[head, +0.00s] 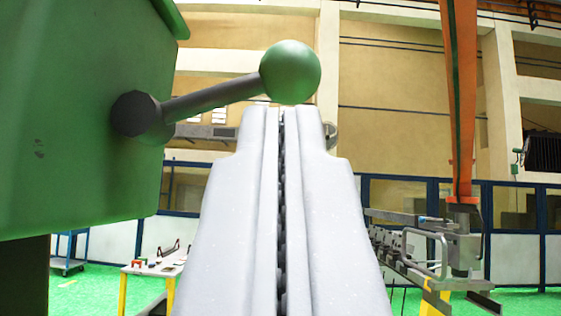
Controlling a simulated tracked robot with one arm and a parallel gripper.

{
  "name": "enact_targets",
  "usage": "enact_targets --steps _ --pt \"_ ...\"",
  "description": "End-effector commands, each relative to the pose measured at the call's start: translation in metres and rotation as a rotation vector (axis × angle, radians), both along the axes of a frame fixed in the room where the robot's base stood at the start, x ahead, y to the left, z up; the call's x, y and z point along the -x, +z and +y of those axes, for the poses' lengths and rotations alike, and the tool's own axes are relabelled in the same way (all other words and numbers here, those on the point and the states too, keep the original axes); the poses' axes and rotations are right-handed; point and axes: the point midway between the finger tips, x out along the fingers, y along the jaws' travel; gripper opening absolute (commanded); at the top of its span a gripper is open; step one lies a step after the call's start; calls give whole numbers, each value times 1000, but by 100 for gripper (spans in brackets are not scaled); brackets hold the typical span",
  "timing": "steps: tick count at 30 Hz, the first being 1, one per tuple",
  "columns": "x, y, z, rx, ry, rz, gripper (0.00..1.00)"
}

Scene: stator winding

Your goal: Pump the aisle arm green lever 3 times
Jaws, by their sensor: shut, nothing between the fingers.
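The green lever is a dark rod (212,98) with a round green ball (291,72) on its end. It comes out of the side of a large green cabinet (80,110) at the left and slants up to the right. My gripper (283,112) is shut and empty, seen from behind in the middle of the picture. Its fingertips are just below the ball in the picture. I cannot tell whether they touch it. The fingers hide part of what lies beyond.
A work table (158,268) with yellow legs and small items stands at the lower left. A metal machine (440,245) and an orange post (460,90) stand at the right. A blue cart (68,255) is at the far left. Green floor shows between them.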

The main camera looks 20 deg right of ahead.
Motion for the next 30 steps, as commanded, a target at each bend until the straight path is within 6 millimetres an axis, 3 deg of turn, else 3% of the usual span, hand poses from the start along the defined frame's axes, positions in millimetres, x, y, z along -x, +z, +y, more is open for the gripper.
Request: enact_targets --steps 12,30 --pt "23 -26 11 1 3 -2 0" --pt "24 -28 11 0 3 0 0"
